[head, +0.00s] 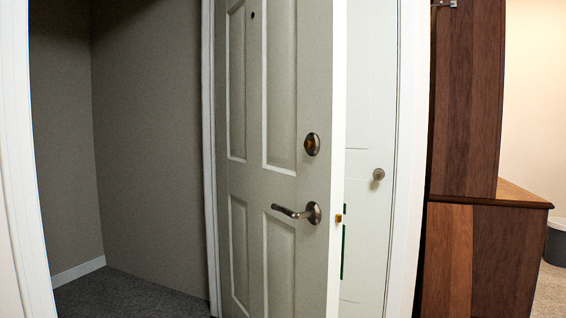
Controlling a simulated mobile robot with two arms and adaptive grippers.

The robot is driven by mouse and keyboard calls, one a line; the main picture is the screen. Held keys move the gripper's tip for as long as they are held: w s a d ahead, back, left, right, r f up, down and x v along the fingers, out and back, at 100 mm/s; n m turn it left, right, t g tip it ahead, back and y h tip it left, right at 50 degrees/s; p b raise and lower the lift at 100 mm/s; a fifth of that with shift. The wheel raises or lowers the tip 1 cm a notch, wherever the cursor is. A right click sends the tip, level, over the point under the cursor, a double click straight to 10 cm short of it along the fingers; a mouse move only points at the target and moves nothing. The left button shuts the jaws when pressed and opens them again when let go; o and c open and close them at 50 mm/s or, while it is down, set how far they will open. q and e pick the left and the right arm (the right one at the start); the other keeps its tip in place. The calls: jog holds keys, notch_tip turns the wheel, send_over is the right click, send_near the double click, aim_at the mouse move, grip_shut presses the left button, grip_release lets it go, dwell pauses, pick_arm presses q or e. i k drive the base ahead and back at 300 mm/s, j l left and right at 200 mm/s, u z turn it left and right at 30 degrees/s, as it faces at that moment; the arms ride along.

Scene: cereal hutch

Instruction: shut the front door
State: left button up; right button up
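The front door (298,185) is a grey-white panelled door and stands open, its free edge on the right in the head view. It has a dark lever handle (299,212) and a round lock (312,144) above the handle. A brass latch (339,218) shows on the door's edge. The white frame (25,180) of the doorway runs up the left side, with open space between it and the door. Neither of my grippers is in view.
Behind the door's edge is a white door or panel (370,120) with a round knob (378,174). A brown wooden hutch (466,100) stands at the right. A grey bin (556,243) stands beyond it. Dark carpet (130,297) lies past the doorway.

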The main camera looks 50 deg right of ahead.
aim_at(281, 65)
jog(key=l, duration=3.45)
